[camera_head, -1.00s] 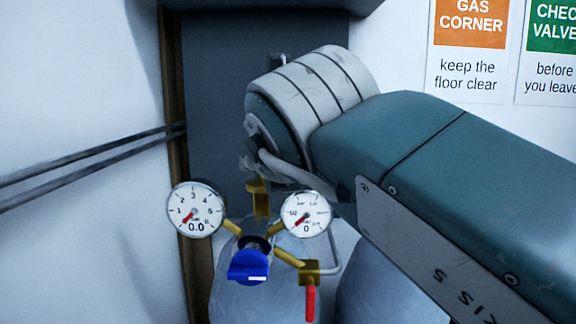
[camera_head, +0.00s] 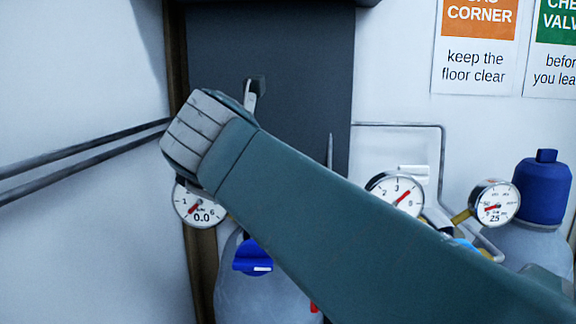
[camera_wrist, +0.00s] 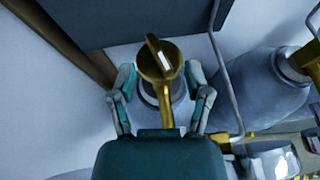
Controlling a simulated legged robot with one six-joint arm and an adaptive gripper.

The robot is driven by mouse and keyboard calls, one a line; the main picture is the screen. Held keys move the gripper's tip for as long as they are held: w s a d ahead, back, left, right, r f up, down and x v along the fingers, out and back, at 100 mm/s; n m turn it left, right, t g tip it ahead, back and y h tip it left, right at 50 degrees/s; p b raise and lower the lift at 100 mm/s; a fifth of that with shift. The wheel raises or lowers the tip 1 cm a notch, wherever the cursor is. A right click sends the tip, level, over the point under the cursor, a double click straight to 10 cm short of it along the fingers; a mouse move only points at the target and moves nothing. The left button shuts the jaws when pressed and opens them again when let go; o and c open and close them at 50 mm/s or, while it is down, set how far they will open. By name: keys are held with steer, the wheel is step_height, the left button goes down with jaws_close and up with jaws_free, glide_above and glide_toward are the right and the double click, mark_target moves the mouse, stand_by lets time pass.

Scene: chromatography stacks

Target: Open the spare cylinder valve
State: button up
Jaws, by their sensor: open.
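The brass valve handle (camera_wrist: 160,60), a round knob with a raised bar and a white mark, faces the wrist camera. My gripper (camera_wrist: 161,80) is open, with one finger on each side of it; I cannot tell whether either touches. In the head view my arm hides the gripper and this valve. The grey cylinder (camera_head: 262,292) stands below my arm. Its left gauge (camera_head: 200,205) shows at 0.0, and a blue regulator knob (camera_head: 252,257) is beside it. A red lever tip (camera_head: 314,307) shows under my arm. Its second gauge is hidden.
A second cylinder (camera_wrist: 262,90) stands right of the valve in the wrist view. Gauges (camera_head: 396,194) (camera_head: 494,203) with needles raised, a bent grey pipe (camera_head: 400,125) and a blue-capped cylinder (camera_head: 543,188) are at right. A dark panel (camera_head: 300,60) stands behind.

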steer(key=shift+x, duration=1.45)
jaws_close()
jaws_free()
